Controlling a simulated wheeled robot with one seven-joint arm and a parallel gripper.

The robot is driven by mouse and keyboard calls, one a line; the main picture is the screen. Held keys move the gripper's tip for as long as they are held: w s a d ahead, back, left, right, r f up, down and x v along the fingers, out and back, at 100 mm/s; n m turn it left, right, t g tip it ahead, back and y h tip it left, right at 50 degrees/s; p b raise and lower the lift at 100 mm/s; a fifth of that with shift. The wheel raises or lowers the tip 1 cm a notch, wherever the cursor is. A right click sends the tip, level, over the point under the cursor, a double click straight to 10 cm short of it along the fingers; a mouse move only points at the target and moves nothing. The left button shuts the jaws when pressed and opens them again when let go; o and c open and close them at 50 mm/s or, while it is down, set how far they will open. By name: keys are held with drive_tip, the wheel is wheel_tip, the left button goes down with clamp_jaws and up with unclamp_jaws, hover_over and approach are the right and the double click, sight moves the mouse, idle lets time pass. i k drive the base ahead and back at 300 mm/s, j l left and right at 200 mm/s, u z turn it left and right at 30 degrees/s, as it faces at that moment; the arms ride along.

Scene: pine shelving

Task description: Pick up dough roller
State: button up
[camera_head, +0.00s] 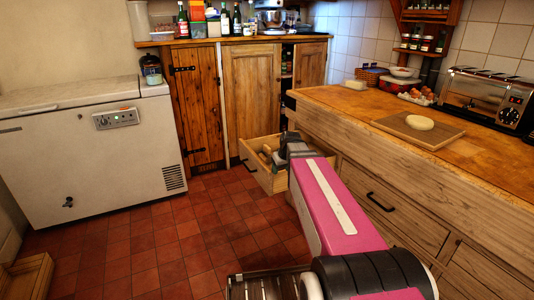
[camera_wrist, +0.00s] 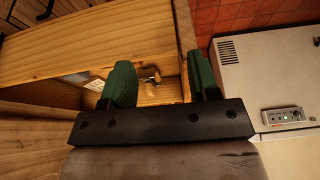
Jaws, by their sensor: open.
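The dough roller appears to be the small wooden tool with a metal part (camera_wrist: 151,89) inside the open drawer in the wrist view. It lies between my two green fingers in the picture, beyond their tips. My gripper (camera_wrist: 160,62) is open, with nothing between the fingers. In the head view, my gripper (camera_head: 278,157) is over the open wooden drawer (camera_head: 268,183). A tan wooden piece (camera_head: 266,150) shows in the drawer beside my gripper; I cannot tell if it is the roller. My arm and gripper hide part of the drawer.
The drawer walls (camera_wrist: 184,28) rise close around the fingers. A white labelled item (camera_wrist: 94,84) lies near the left finger. The wooden counter (camera_head: 330,98) with a cutting board (camera_head: 395,130) stands right of the drawer. A white chest freezer (camera_head: 85,160) is at left, with clear tiled floor between.

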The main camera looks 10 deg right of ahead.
sight(266, 149)
drive_tip(key=i, duration=1)
